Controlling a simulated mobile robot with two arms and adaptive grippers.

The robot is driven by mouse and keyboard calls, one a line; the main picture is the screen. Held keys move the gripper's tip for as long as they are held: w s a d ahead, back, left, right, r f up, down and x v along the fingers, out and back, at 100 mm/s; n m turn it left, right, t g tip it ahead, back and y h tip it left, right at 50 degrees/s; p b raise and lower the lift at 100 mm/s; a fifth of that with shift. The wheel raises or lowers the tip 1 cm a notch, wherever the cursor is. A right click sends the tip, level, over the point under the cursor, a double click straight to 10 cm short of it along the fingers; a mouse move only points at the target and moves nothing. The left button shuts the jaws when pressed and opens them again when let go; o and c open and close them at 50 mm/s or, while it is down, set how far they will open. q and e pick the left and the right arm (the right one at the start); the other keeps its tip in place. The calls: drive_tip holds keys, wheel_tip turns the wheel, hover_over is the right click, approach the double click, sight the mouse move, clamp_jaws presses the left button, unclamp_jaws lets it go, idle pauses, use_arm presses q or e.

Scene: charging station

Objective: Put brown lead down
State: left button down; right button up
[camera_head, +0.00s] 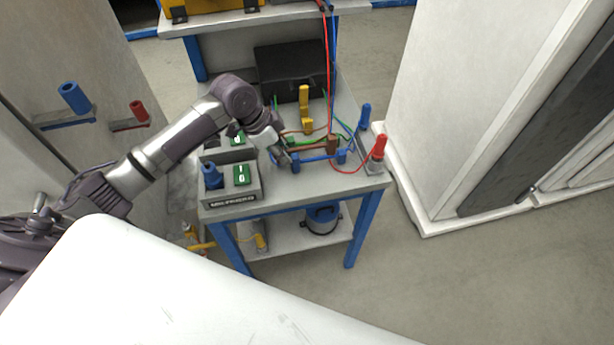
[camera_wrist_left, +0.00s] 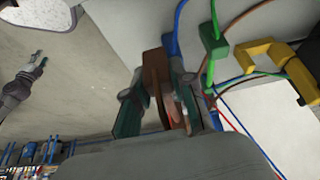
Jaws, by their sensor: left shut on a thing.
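The brown lead (camera_head: 333,143) is at the right end of a brown bar on the grey table. In the left wrist view its brown block (camera_wrist_left: 154,72) stands between my left fingers. My left gripper (camera_head: 286,158) reaches down over the table from the left, at the left end of the brown and blue bars. In the left wrist view my left gripper (camera_wrist_left: 160,100) is shut on the brown lead; the fingers hide part of it. What looks like my right gripper (camera_wrist_left: 30,70) is small at the left of that view, and its jaw state is unclear.
A blue bar (camera_head: 318,158) lies in front of the brown one. Yellow (camera_head: 304,96), blue (camera_head: 365,115) and red (camera_head: 379,148) plugs stand around, with loose cables between them. A grey box with green switches (camera_head: 231,187) is at the left and a black case (camera_head: 290,70) behind.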

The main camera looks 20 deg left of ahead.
use_arm(q)
drive_tip(key=p, duration=0.1)
approach(308, 186)
drive_tip(key=shift+w+d+f, duration=0.55)
drive_tip(key=shift+w+d, duration=0.1)
drive_tip(key=shift+d, duration=0.15)
drive_tip(key=shift+s+d+f, duration=0.1)
drive_tip(key=shift+d+f, duration=0.3)
drive_tip(key=shift+f, duration=0.05)
drive_tip(key=shift+f+p, duration=0.45)
drive_tip(key=shift+f, duration=1.45)
drive_tip(key=c, duration=1)
unclamp_jaws()
drive_tip(key=shift+a, duration=0.1)
